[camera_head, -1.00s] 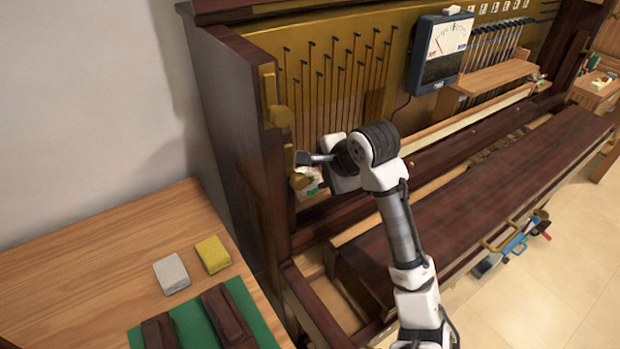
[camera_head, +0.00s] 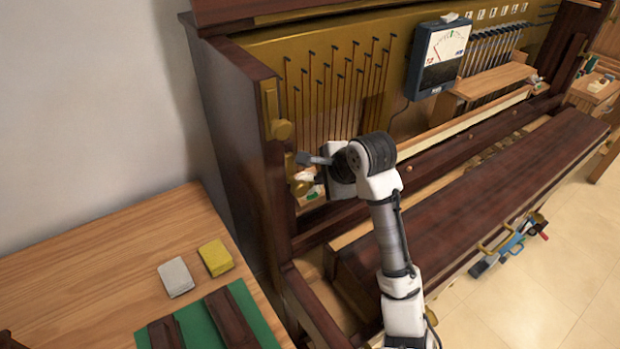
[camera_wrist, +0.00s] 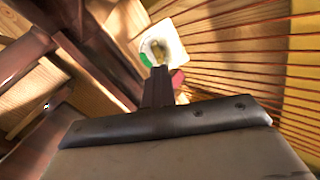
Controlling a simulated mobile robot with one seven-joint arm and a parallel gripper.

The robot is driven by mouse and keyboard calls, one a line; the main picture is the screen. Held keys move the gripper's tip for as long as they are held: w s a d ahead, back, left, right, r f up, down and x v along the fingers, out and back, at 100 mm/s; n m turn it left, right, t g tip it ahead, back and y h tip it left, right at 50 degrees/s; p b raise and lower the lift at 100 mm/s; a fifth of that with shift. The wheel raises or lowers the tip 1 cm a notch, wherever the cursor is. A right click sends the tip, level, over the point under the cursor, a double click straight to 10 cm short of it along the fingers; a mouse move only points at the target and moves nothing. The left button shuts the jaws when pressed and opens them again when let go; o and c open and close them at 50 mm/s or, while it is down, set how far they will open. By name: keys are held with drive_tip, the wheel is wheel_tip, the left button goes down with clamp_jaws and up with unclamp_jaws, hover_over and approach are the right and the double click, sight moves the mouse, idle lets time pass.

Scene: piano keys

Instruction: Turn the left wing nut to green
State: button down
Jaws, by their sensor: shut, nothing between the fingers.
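In the wrist view, a white plate (camera_wrist: 171,40) with a green patch on its left side bears a brass wing nut (camera_wrist: 157,48) near its middle. The dark fingers of my gripper (camera_wrist: 158,72) are shut and empty. Their tips show just below the nut in the picture; I cannot tell whether they touch it. In the head view, the end of my arm is at the piano's left side. Part of the white and green plate (camera_head: 313,194) shows below it, and the nut cannot be made out clearly there.
A brass knob (camera_head: 281,130) and another (camera_head: 299,188) project from the left post beside my arm. Strings run close by the plate. A meter (camera_head: 440,58) hangs to the right. A side table (camera_head: 90,275) holds a yellow block (camera_head: 215,257) and a grey block (camera_head: 175,277).

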drive_tip(key=shift+r+m+p, duration=0.15)
drive_tip(key=shift+m+p, duration=0.55)
drive_tip(key=shift+p, duration=0.25)
drive_tip(key=shift+f, duration=0.2)
drive_tip(key=shift+r+m+p, duration=0.2)
drive_tip(key=shift+m+p, duration=0.4)
drive_tip(key=shift+p, duration=0.35)
drive_tip(key=m+p, duration=0.2)
drive_tip(key=p, duration=0.2)
drive_tip(key=shift+m+p, duration=0.3)
drive_tip(key=shift+f, duration=0.2)
